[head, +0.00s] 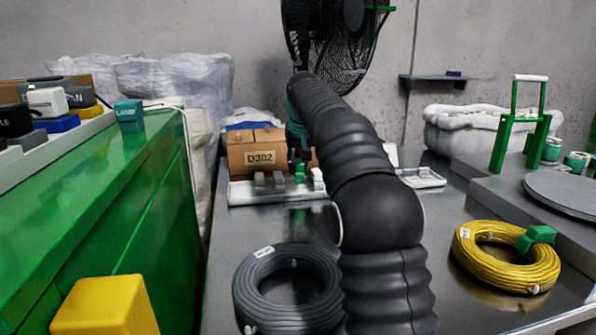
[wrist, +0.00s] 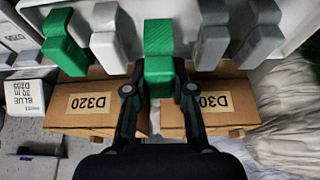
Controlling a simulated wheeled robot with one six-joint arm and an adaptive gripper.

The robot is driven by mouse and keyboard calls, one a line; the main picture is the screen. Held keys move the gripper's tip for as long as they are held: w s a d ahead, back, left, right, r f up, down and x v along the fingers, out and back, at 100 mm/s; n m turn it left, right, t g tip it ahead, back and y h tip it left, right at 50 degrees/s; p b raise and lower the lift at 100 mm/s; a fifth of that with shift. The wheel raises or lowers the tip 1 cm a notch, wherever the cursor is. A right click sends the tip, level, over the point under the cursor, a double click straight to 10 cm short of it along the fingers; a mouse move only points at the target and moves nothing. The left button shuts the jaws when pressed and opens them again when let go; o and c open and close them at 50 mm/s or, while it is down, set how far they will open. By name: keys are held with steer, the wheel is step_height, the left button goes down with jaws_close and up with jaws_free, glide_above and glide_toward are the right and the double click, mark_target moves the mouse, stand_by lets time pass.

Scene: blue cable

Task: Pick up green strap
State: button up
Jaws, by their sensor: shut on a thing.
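A green strap (wrist: 159,38) shows at the middle of the wrist view. My gripper (wrist: 159,88) is shut on its near end, one finger on each side. In the head view my gripper (head: 299,160) is at the pale rack (head: 245,196) on the far part of the table, with the green strap (head: 300,174) just under it. The strap is in line with its neighbours; I cannot tell whether it still touches the rack. Another green strap (wrist: 64,42) is to the left in the wrist view.
Grey pieces (wrist: 109,47) (wrist: 209,46) flank the held strap closely. Cardboard boxes (head: 257,158) stand right behind the rack. A black cable coil (head: 258,310) and a yellow coil (head: 470,263) lie on the table. A fan (head: 345,40) rises behind my arm.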

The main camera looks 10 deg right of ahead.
steer(key=s+d+r+p, duration=0.1)
steer(key=s+d+r, duration=0.5)
steer(key=d, duration=0.3)
steer(key=shift+s+d+r, duration=0.15)
steer(key=shift+d+r, duration=0.25)
steer(key=shift+r, duration=0.45)
steer(key=shift+s, duration=0.1)
